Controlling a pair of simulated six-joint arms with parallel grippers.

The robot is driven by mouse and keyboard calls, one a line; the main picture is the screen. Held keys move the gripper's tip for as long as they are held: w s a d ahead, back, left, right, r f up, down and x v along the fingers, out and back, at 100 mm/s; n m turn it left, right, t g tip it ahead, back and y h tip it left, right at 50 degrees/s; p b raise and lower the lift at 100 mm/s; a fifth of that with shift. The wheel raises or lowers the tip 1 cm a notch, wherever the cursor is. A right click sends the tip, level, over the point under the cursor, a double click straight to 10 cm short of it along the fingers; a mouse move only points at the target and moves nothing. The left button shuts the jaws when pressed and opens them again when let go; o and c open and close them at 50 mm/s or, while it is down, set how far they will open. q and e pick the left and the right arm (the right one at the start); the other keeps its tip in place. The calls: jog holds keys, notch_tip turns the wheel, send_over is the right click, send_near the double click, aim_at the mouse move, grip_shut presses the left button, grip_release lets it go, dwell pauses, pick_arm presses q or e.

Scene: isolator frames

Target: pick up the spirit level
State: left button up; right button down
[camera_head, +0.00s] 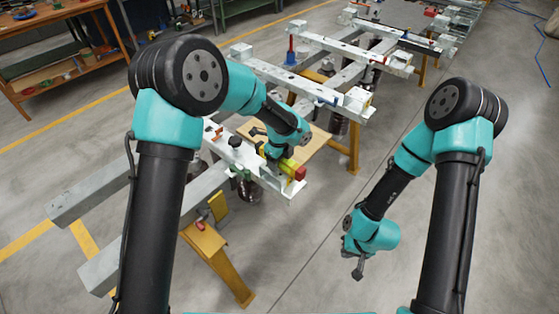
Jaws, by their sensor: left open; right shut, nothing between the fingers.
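A short yellow piece that looks like the spirit level (289,169) lies on the near end of the white frame beam (240,152), beside a small red block (300,173). My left gripper (274,163) is down at the beam right next to the yellow piece, on its left side. It is open; its fingers are small and partly hidden, and I cannot tell whether they touch the piece. My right gripper (358,270) is shut and empty, hanging over bare floor, well to the right of the frame.
A dark knob (235,142) stands on the same beam. Yellow trestles (215,258) carry the frame. The grey floor (450,240) on the right is clear.

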dwell(0.4)
pick_arm(q)
grip_shut()
dwell(0.4)
jog(key=shift+r, duration=0.1)
jog(key=shift+r, duration=1.85)
jog(key=s+r, duration=0.1)
jog(key=s, duration=1.5)
jog(key=shift+r, duration=0.1)
